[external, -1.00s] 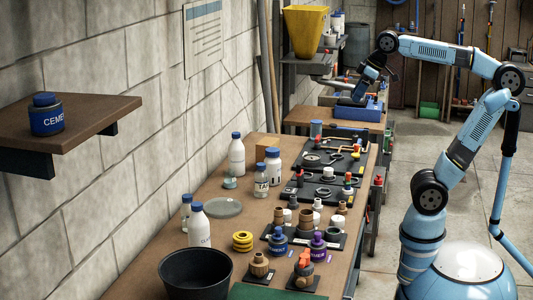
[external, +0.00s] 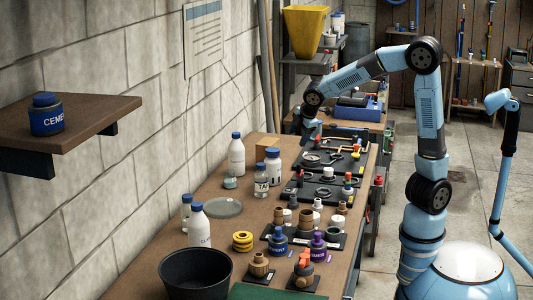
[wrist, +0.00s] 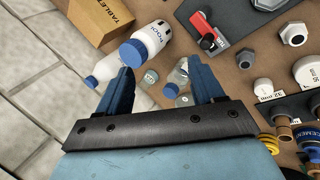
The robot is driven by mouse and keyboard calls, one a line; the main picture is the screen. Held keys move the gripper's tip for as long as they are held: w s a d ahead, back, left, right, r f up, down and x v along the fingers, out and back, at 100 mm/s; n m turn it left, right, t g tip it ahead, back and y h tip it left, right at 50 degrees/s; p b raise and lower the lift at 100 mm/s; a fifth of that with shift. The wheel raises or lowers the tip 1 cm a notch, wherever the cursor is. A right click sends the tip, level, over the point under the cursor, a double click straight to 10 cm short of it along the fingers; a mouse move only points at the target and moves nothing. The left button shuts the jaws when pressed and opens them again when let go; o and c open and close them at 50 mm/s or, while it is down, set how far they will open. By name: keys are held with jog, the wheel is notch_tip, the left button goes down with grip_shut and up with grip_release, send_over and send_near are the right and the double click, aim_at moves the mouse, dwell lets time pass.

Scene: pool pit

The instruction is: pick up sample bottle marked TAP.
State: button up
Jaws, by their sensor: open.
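The clear sample bottle (external: 261,182) with a blue cap stands on the bench in the external view, and its small label seems to read TAP. A small clear bottle with a blue cap (wrist: 177,80) shows beside the right finger in the wrist view; its label is not readable there. My gripper (wrist: 162,88) is open and empty, pointing down above the bottles. In the external view my gripper (external: 309,133) hangs over the far part of the bench, right of and beyond the clear bottle.
A cardboard box (wrist: 98,18) stands behind. Fittings and dark trays (external: 325,193) crowd the bench's right side.

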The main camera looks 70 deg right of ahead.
jog(key=w+r+n+t+h, duration=0.3)
jog(key=w+r+n+h, duration=0.25)
jog(key=n, duration=0.35)
jog(key=s+a+r+n+t+h, duration=0.1)
jog(key=a+r+n+t, duration=0.35)
jog(key=a+r, duration=0.35)
jog(key=s+a+r+n+t, duration=0.1)
jog(key=a+r+n+t, duration=0.2)
jog(key=a+r+n, duration=0.5)
jog(key=m, duration=0.2)
send_near(264, 166)
jog(key=x, duration=0.6)
jog(key=shift+w+d+r, duration=0.1)
jog(key=shift+w+r, duration=0.1)
jog(key=shift+w, duration=0.05)
jog(key=shift+x, duration=2.65)
jog(key=shift+s+d+f, duration=0.1)
